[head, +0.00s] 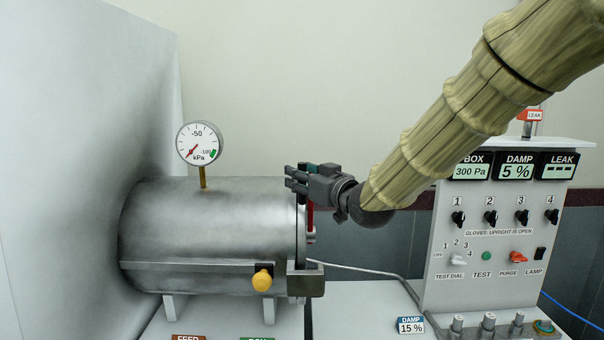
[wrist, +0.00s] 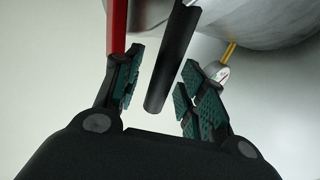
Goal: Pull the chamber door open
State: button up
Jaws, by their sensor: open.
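The chamber (head: 205,225) is a grey metal cylinder lying on its side, at the left of the head view. Its door (head: 301,240) shows nearly edge-on as a dark strip at the right end, against the cylinder. My gripper (head: 291,180) is at the top of that end, pointing left. In the wrist view my open gripper (wrist: 162,88) has a dark bar (wrist: 173,58) between its green-padded fingers, with gaps on both sides. A red bar (wrist: 117,25) stands beside the left finger; it also shows below my gripper in the head view (head: 310,218).
A pressure gauge (head: 199,143) stands on top of the chamber, left of my gripper. A yellow knob (head: 262,280) and a metal block (head: 306,280) are at its lower right.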

jog(key=shift+c, duration=0.5)
grip_shut()
jog(key=shift+d, duration=0.1)
